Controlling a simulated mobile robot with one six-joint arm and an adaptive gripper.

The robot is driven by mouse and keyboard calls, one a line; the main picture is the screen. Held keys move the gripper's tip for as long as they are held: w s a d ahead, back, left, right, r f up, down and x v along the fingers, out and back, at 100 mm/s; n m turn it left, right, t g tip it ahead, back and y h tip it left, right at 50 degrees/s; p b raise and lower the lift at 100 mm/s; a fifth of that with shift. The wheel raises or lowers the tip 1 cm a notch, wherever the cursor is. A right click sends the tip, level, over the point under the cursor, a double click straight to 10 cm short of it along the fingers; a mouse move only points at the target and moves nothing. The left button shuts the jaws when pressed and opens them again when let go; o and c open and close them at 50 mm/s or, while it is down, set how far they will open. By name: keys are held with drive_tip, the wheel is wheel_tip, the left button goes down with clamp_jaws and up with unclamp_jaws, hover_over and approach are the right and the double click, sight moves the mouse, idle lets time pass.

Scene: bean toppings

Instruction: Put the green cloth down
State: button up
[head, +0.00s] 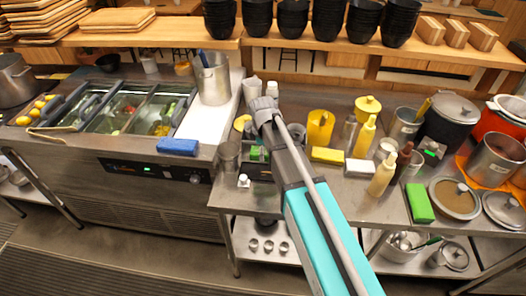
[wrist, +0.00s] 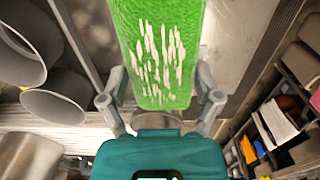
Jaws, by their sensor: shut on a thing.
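The green cloth (wrist: 158,45), a block-like piece with white streaks, fills the upper middle of the wrist view. My gripper (wrist: 162,90) has one finger on each side of it and is shut on it. The cloth reaches forward past the fingers, out of the top of the picture. In the head view my arm hides most of my gripper, and I cannot make out the held cloth clearly. A green block (head: 420,203) shows on the right part of the counter in the head view; I cannot tell whether it is a different cloth.
A blue cloth (head: 178,146) lies on the left counter's front edge. A yellow block (head: 327,155) and a white block (head: 360,166) lie mid-counter among bottles and cups. Metal cylinders (wrist: 60,107) are close at left in the wrist view.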

drive_tip(key=shift+r, duration=0.1)
wheel_tip(320, 180, up, 11)
drive_tip(key=p, duration=1)
drive_tip(key=shift+f+p, duration=0.2)
drive_tip(key=shift+p, duration=0.2)
drive_tip(key=shift+a, duration=0.1)
